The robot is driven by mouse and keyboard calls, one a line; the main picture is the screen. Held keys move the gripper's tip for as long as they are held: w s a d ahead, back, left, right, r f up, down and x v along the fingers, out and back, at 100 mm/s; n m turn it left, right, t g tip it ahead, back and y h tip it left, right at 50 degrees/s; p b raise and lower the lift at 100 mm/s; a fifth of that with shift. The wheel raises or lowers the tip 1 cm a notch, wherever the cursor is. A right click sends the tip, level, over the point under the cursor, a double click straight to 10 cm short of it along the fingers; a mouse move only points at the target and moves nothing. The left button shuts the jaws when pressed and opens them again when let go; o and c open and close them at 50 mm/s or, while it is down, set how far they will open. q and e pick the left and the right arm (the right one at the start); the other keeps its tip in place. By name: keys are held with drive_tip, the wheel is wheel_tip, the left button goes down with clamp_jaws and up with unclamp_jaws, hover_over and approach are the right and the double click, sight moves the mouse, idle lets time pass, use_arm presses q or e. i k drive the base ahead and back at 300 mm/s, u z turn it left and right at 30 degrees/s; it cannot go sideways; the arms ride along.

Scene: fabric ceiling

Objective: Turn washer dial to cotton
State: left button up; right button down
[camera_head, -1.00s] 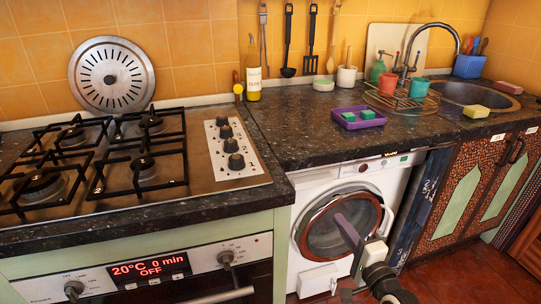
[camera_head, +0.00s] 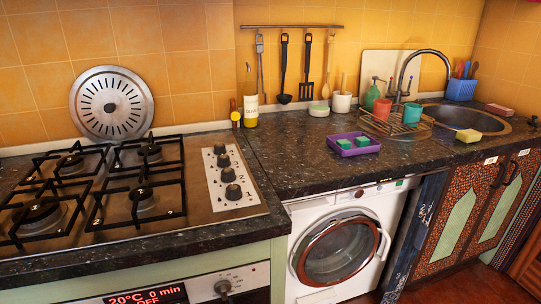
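The white washing machine (camera_head: 305,222) stands under the dark counter, right of the oven. Its round door (camera_head: 340,250) with a reddish-brown rim looks closed. The washer's control panel is a narrow strip just below the counter edge. A small dark reddish dial (camera_head: 359,194) sits near the middle of that strip. It is too small for me to read its setting or any cotton mark. Neither of my grippers is in view.
A gas hob (camera_head: 230,211) and oven stand on the left. Patterned cupboards (camera_head: 462,215) and a sink (camera_head: 465,118) are on the right. Some floor shows at lower right.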

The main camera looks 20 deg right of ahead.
sight(356, 195)
drive_tip(key=z, duration=2.45)
drive_tip(key=i, duration=0.35)
drive_tip(key=u, duration=1.25)
